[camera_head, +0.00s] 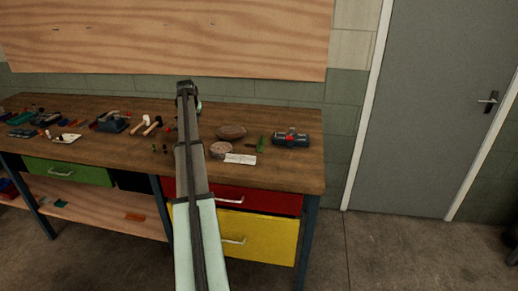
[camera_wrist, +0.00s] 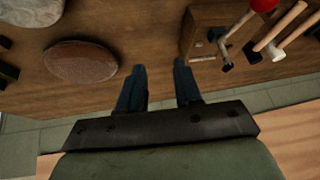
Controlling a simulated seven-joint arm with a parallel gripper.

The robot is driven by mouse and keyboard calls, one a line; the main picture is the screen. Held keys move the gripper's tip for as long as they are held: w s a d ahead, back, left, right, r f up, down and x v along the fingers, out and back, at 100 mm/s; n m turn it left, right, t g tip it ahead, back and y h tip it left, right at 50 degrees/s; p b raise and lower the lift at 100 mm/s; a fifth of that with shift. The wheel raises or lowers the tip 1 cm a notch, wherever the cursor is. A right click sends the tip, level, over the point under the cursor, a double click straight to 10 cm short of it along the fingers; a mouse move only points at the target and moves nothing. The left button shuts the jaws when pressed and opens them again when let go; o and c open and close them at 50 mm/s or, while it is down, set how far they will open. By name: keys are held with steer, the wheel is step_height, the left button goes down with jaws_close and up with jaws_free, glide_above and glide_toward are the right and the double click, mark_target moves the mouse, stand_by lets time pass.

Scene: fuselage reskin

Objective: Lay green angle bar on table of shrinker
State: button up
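A small green piece (camera_head: 261,144), possibly the green angle bar, lies on the workbench (camera_head: 285,178), right of centre; its shape is too small to make out. A dark machine with a bluish body (camera_head: 113,121) stands on the bench's left half; I cannot tell whether it is the shrinker. In the wrist view, my gripper (camera_wrist: 158,85) has its two dark fingers apart, with only bare bench top showing between them. The green piece is not in that view. In the head view my arm hides the gripper and part of the bench behind it.
A brown round pad (camera_wrist: 80,61) lies beside the fingers. A wooden block (camera_wrist: 210,35) with hammers (camera_wrist: 280,30) is on their other side. A red-and-grey tool (camera_head: 290,138) and white card (camera_head: 240,159) lie near the green piece. A wooden wall panel (camera_head: 170,35) rises behind the bench.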

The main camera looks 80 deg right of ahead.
steer(key=s+d+m+g+y, duration=0.1)
steer(key=s+d+g+y, duration=0.15)
steer(key=s, duration=1.35)
step_height(320, 180, up, 2)
steer(key=m+y, duration=0.1)
steer(key=y, duration=0.2)
glide_above(257, 145)
step_height(257, 145, down, 13)
steer(key=shift+f, duration=0.15)
steer(key=shift+c, duration=0.2)
jaws_close()
